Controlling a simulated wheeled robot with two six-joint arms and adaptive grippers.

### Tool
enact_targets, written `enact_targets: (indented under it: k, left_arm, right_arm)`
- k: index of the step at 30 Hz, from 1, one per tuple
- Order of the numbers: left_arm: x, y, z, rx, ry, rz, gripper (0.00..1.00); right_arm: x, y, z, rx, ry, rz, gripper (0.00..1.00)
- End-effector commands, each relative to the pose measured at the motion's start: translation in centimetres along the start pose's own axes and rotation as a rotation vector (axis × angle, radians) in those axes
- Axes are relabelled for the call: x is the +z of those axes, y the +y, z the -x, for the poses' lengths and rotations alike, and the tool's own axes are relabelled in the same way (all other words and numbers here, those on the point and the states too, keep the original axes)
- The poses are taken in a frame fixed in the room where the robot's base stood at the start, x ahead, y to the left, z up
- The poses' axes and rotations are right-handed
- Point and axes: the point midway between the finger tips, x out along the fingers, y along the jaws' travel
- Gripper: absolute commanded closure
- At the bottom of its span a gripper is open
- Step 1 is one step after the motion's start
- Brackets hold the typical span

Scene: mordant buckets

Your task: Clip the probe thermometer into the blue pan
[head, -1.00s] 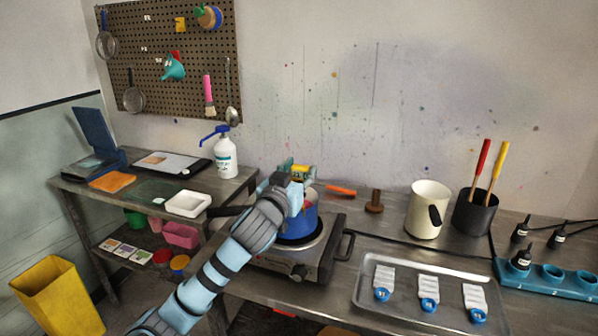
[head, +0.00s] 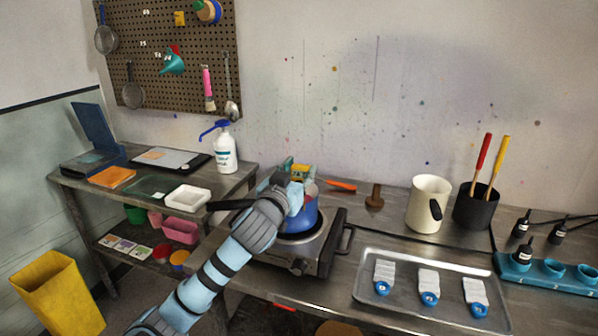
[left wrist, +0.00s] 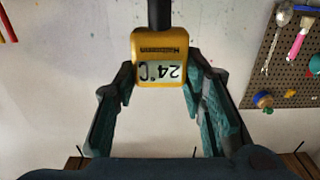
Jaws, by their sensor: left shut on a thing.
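The probe thermometer has a yellow head (left wrist: 160,45) with a display reading 24°C, upside down in the left wrist view. My left gripper (left wrist: 160,85) is shut on this head, its fingers on either side. In the head view the yellow head (head: 299,170) shows at my left gripper (head: 297,180), above the blue pan (head: 306,218). The pan stands on a hot plate (head: 318,262) and is partly covered by my left arm. The probe's lower end is hidden, so I cannot tell whether it is clipped. My right gripper is out of view.
Right of the hot plate stand a cream pitcher (head: 427,205), a dark pot (head: 475,210) with two sticks, and a metal tray (head: 400,312) with tagged white bundles. A pump bottle (head: 225,155) stands on the left bench. A wooden stamp-like piece (head: 375,200) stands behind.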

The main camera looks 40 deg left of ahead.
Motion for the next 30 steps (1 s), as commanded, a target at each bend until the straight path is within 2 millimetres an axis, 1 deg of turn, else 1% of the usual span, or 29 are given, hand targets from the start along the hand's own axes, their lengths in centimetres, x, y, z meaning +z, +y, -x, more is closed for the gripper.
enact_targets:
  k: [1, 2, 3, 5, 6, 14, 16, 19, 24, 27, 30]
  left_arm:
    - [0.0, 0.0, 0.0, 0.000, 0.000, 0.000, 0.90]
    - [-0.1, 0.0, 0.0, 0.000, 0.000, 0.000, 0.58]
    - [-0.1, 0.0, 0.0, 0.000, 0.001, 0.000, 0.51]
    - [-0.1, 0.0, 0.0, 0.000, 0.001, 0.000, 0.42]
    - [-0.1, 0.0, 0.0, 0.000, 0.001, 0.000, 0.39]
    - [0.0, 0.0, 0.0, 0.000, 0.000, 0.000, 0.39]
    - [0.0, 0.0, 0.5, 0.000, 0.000, -0.002, 0.39]
    - [0.0, 0.0, 2.1, 0.002, 0.001, -0.004, 0.39]
    - [0.0, 0.0, 5.8, 0.002, 0.000, -0.007, 0.39]
    - [0.0, 0.0, 7.2, 0.002, 0.000, -0.003, 0.39]
    - [0.0, 0.0, 7.5, 0.000, 0.000, 0.000, 0.39]
  right_arm:
    - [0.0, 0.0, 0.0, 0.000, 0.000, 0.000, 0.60]
    - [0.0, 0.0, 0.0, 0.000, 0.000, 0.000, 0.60]
    - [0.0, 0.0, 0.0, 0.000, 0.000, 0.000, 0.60]
    - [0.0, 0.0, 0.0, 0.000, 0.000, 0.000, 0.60]
    - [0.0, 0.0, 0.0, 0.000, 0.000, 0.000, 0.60]
    - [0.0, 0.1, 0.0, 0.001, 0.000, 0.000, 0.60]
    - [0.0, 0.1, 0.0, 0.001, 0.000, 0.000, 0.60]
    - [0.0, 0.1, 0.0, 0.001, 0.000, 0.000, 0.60]
    - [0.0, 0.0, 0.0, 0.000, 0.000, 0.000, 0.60]
    - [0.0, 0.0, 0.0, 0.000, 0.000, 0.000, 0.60]
    - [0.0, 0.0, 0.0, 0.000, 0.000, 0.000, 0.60]
